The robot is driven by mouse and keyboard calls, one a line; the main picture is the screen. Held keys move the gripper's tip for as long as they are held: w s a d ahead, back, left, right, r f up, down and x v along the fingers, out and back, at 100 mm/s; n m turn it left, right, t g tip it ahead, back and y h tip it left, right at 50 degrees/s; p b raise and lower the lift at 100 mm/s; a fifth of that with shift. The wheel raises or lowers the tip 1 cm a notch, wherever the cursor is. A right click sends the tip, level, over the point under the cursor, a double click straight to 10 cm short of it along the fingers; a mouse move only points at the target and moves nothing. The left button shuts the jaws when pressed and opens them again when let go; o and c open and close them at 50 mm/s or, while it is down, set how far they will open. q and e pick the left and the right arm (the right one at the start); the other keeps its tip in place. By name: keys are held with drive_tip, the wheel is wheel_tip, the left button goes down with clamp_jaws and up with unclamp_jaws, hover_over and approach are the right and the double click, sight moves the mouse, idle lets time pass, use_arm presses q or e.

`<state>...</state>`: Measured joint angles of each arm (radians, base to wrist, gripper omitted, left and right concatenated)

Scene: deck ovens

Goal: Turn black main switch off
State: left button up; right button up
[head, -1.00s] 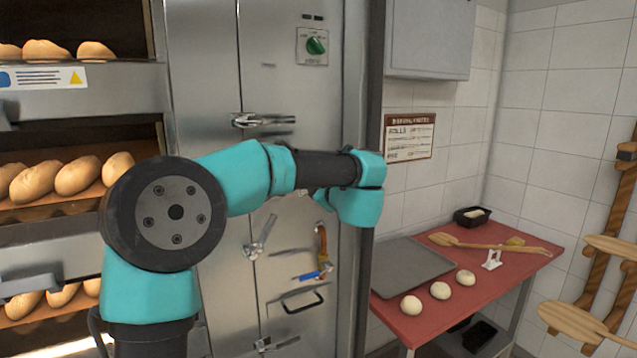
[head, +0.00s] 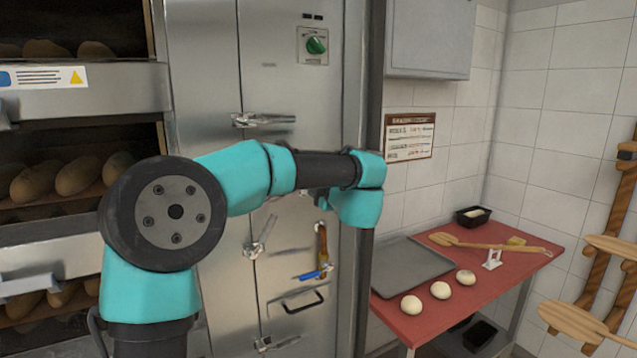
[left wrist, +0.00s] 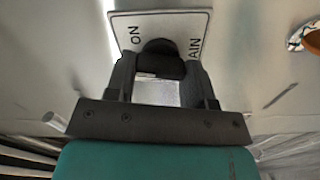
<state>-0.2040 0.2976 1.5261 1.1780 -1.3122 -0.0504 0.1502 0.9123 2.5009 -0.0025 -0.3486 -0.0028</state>
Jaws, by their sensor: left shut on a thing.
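In the left wrist view, the black main switch (left wrist: 158,62) sits on a white plate (left wrist: 187,24) marked "ON" and, partly hidden, "AIN". My left gripper (left wrist: 159,76) is at the plate with its fingers closed on either side of the black knob. Which mark the knob points at is hard to tell, as the fingers cover part of it. In the head view, my teal arm hides the switch and the gripper. My right gripper is in neither current view.
A green knob (head: 315,45) sits higher on the steel cabinet (head: 205,70). Door latches (head: 262,120) and a black handle (head: 302,302) stick out from it. Dark oven decks with bread (head: 78,175) are at left. A red table (head: 440,315) with dough balls and a tray stands at right.

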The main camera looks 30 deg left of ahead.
use_arm(q)
drive_tip(key=n, duration=1.1)
drive_tip(key=shift+f+n, duration=0.2)
drive_tip(key=shift+n, duration=0.1)
idle(0.3)
drive_tip(key=o, duration=0.9)
drive_tip(key=shift+d, duration=0.1)
drive_tip(key=v, duration=1.7)
drive_tip(key=shift+d, duration=0.1)
